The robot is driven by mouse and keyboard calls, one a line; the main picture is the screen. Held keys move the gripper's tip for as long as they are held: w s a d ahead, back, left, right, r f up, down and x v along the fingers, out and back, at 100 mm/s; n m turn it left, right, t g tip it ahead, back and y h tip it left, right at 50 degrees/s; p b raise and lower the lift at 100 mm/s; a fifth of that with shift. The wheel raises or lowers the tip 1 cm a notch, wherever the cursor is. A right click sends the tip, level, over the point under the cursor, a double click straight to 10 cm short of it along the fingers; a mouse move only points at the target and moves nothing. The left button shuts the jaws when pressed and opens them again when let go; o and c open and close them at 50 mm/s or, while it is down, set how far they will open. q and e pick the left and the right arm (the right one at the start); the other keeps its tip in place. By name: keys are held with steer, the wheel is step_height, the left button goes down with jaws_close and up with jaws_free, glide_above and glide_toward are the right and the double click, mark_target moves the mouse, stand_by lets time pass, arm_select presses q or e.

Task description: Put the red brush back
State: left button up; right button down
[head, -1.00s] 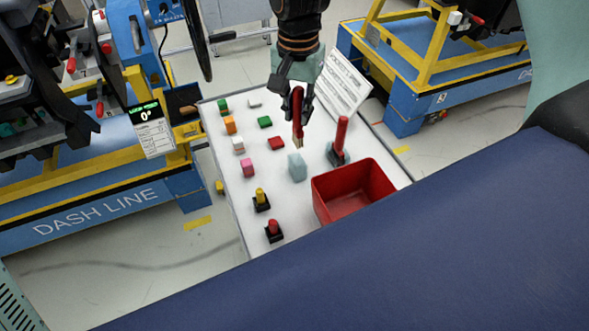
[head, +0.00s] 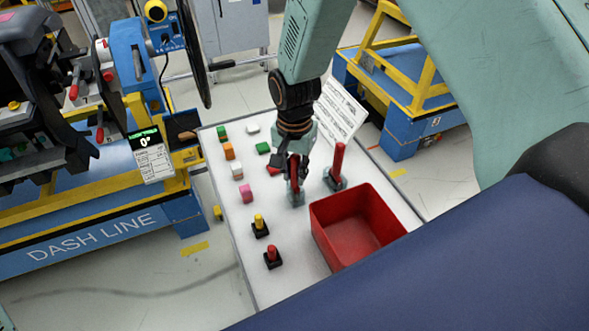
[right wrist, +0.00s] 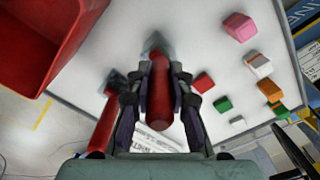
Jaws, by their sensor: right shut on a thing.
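My right gripper (head: 294,172) is shut on the red brush (head: 293,169), with the handle upright between its fingers. The brush handle (right wrist: 161,95) also shows between both fingers in the right wrist view. The lower end of the brush is at a pale blue-grey block (head: 296,199) on the white table. I cannot tell whether the tip is inside the block or just above it. A second red-handled tool (head: 338,163) stands upright in its own holder to the right. My left gripper is not in view.
A red bin (head: 355,238) stands close in front of the gripper. Several coloured blocks, such as the pink block (head: 246,193), and yellow and red knobbed pieces lie on the left of the white table (head: 285,275). A printed sheet (head: 341,110) is behind.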

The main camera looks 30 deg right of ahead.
steer(key=shift+d+f, duration=0.1)
steer(key=shift+f, duration=0.1)
steer(key=c, duration=1.2)
jaws_free()
step_height(320, 180, up, 12)
steer(key=shift+r+b, duration=0.2)
steer(key=shift+b, duration=0.1)
